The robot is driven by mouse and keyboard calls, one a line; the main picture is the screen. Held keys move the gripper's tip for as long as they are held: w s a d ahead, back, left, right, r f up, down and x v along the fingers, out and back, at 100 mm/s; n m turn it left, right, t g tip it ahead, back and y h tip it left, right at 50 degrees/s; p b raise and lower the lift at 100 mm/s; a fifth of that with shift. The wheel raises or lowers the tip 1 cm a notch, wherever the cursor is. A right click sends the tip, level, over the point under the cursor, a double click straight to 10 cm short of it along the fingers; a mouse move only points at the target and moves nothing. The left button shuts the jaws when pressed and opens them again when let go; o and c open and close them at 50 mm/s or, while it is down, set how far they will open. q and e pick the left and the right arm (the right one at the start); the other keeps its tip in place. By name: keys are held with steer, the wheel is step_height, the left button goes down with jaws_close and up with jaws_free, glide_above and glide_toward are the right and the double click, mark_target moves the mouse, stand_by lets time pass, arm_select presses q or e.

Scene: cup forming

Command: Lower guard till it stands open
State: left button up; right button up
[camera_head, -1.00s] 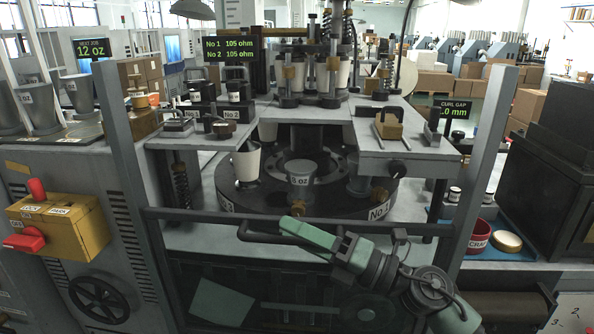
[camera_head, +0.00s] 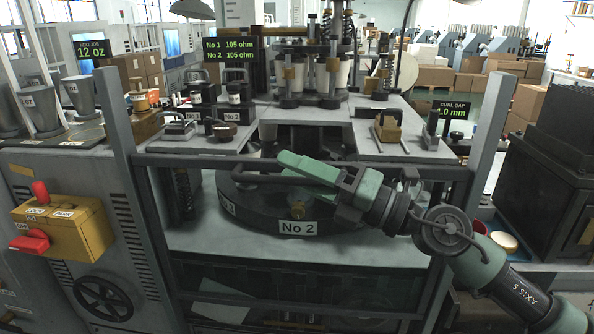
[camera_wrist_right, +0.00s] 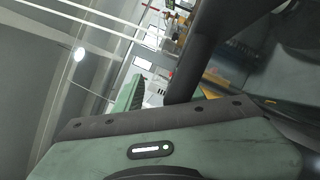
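The guard (camera_head: 400,172) is a grey rail across the front of the cup-forming machine, between two uprights. A dark bar handle (camera_head: 243,178) sits on the rail. My right gripper (camera_head: 285,168) reaches in from the right and is at this handle, apparently closed around it; the fingers partly cover the grip. In the right wrist view a dark bar (camera_wrist_right: 195,60) passes beside the green finger. My left gripper is not in view.
A yellow control box (camera_head: 62,228) with red levers is at the left. A black box-like machine (camera_head: 545,165) stands at the right. A padlock-like brass block (camera_head: 388,128) and small gauges sit on the deck above the rail. A grey upright (camera_head: 130,150) bounds the opening at left.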

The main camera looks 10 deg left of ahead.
steer(key=shift+s+d+f+b, duration=0.15)
steer(key=shift+d+f+b, duration=0.05)
steer(key=shift+d+b, duration=0.2)
steer(key=b+v, duration=0.3)
steer(key=v, duration=0.5)
steer(key=shift+b, duration=0.4)
steer(key=shift+r, duration=0.2)
